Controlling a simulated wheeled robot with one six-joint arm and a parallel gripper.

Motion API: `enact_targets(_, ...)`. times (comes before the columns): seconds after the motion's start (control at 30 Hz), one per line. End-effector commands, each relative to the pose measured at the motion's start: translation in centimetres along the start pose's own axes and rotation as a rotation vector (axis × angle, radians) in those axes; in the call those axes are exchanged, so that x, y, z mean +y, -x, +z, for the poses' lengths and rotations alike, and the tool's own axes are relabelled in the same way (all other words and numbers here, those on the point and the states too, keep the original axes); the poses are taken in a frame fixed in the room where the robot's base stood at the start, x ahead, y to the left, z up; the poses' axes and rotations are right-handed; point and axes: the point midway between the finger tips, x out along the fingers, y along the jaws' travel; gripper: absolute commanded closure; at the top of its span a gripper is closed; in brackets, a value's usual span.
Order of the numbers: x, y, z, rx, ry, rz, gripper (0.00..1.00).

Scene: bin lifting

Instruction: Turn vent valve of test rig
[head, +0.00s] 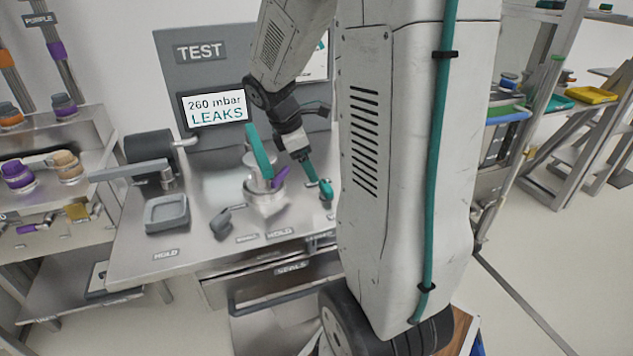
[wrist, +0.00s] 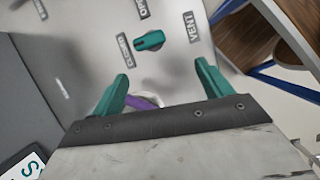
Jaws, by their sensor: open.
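The vent valve is a small teal knob with a dark slot (wrist: 150,41) on the grey rig panel. In the wrist view it lies beyond and between my two teal fingertips, a little left of centre. Labels around it read VENT, OPEN and CLOSED. My gripper (wrist: 162,71) is open and empty, apart from the knob. In the head view the knob (head: 326,190) shows beside the rig, close to my gripper (head: 313,179); my arm covers the area to its right. The test rig screen (head: 216,109) reads 260 mbar LEAKS.
A metal cup-like fixture with a teal lever (head: 259,153) and a purple part stands left of my gripper. A grey tray (head: 167,213) sits on the bench. A shelf unit with purple and orange parts stands at far left.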

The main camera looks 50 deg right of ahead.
Motion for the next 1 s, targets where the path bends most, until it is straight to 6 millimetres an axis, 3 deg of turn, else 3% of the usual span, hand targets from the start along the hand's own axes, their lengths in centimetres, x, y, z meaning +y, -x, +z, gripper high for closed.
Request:
enact_targets(0.03, 0.8, -1.3, 0.5, -0.011, 0.039, -0.012, 0.22)
enact_targets(0.2, 2.0, -3.3, 1.1, -0.028, 0.122, -0.021, 0.22)
enact_targets(0.6, 1.9, -9.1, 1.3, -0.030, 0.130, -0.023, 0.22)
enact_targets(0.8, 1.9, -10.7, 1.4, -0.030, 0.129, -0.021, 0.22)
enact_targets(1.0, 1.9, -10.9, 1.4, -0.029, 0.128, -0.019, 0.22)
